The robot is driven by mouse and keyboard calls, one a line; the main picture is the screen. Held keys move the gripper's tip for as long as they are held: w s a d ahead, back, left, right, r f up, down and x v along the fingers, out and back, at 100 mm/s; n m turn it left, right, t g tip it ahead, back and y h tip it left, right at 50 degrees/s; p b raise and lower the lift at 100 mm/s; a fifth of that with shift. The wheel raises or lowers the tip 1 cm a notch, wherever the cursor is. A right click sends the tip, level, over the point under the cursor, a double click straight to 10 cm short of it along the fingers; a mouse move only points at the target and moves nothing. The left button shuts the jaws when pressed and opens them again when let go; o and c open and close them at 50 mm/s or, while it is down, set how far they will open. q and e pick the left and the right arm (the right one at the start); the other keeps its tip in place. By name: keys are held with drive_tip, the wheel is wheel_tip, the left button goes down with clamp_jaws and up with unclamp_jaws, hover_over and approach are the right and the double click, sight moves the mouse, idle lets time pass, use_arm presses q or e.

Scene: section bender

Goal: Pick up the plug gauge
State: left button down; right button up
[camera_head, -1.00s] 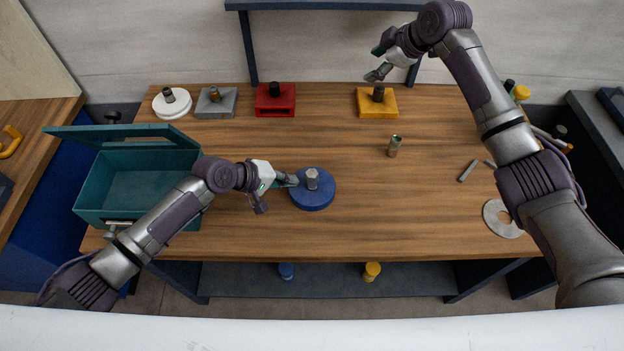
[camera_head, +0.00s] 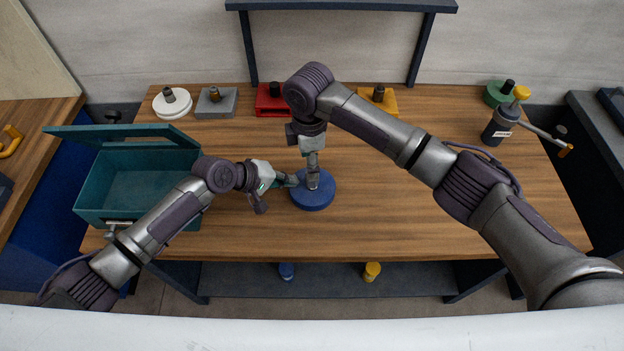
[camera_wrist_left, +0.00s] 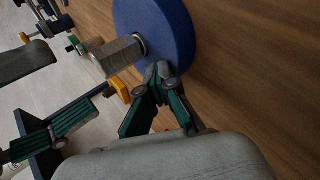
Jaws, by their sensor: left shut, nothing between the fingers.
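A grey metal cylinder, which I take to be the plug gauge, stands upright on a round blue base (camera_head: 313,195) at the middle of the bench. It is mostly covered in the head view; the left wrist view shows the cylinder (camera_wrist_left: 120,54) beside the blue base (camera_wrist_left: 160,35). My left gripper (camera_head: 292,181) is shut and empty beside the cylinder, low at the left edge of the base; its fingertips also show in the left wrist view (camera_wrist_left: 158,75). My right gripper (camera_head: 313,170) points down at the cylinder from above. Its finger opening and any contact are unclear.
A teal open box (camera_head: 140,185) stands at the left. White (camera_head: 172,107), grey (camera_head: 215,107), red (camera_head: 270,106) and yellow (camera_head: 388,104) bases line the back. A dark tool (camera_head: 500,125) with a lever stands at the back right. My right arm crosses the bench's right half.

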drive_tip(key=f, duration=0.5)
drive_tip(key=shift+d+f, duration=0.1)
drive_tip(key=shift+d, duration=0.2)
clamp_jaws()
wheel_tip(320, 180, up, 10)
drive_tip(key=shift+r, duration=0.1)
idle(0.4)
